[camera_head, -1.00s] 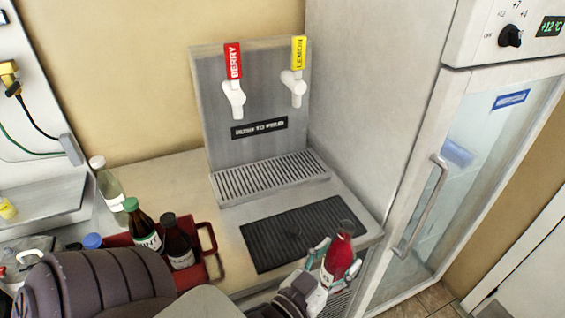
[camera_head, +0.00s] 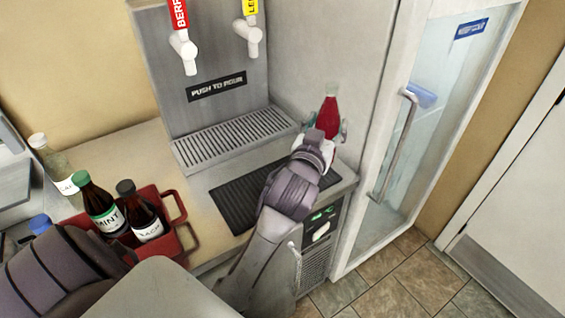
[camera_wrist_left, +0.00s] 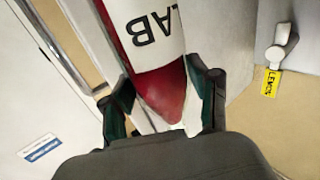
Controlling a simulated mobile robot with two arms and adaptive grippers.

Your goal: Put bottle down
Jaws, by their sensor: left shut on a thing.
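My left gripper (camera_head: 328,128) is shut on a red bottle (camera_head: 328,113) with a clear, narrow neck. It holds the bottle near the right end of the counter, beside the fridge side. The head view does not show whether the bottle's base touches anything; my gripper and wrist hide its lower part. In the left wrist view, the fingers (camera_wrist_left: 163,105) flank the bottle's red, tapering part (camera_wrist_left: 160,92), and its white label (camera_wrist_left: 148,28) reads upside down. My right gripper is not in view.
A black ribbed mat (camera_head: 233,208) lies on the counter, partly under my arm. Behind it stands the dispenser (camera_head: 215,60) with a grille tray. A red crate (camera_head: 183,238) with dark bottles and a clear bottle (camera_head: 55,165) are left. The fridge door handle (camera_head: 394,145) sticks out right.

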